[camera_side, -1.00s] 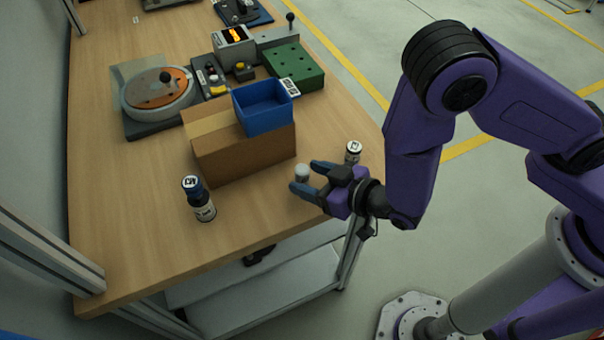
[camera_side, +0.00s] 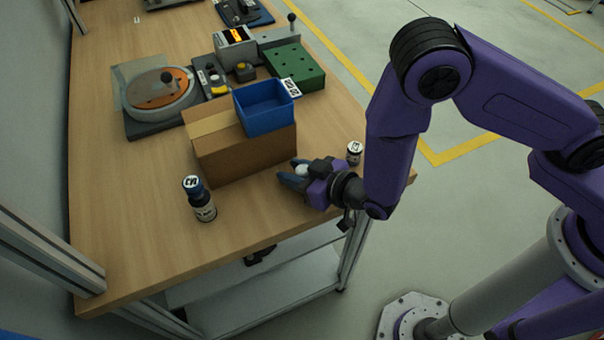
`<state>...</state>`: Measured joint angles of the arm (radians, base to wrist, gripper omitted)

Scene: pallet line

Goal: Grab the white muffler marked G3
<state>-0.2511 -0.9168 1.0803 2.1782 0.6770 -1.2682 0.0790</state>
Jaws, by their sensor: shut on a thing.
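A small white piece (camera_side: 301,170) shows between the fingers of my gripper (camera_side: 293,176), beside the cardboard box. Only its top is visible, and I cannot read a mark on it, so I cannot tell if it is the muffler marked G3. My gripper is shut on it, low over the wooden table. The fingers hide its lower part, and I cannot tell if it touches the table.
A cardboard box (camera_side: 240,158) with a blue bin (camera_side: 264,122) on it stands just behind and left. A dark bottle with a marked cap (camera_side: 197,195) stands at left. A small marked bottle (camera_side: 354,155) stands close at right. The table front (camera_side: 150,250) is clear.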

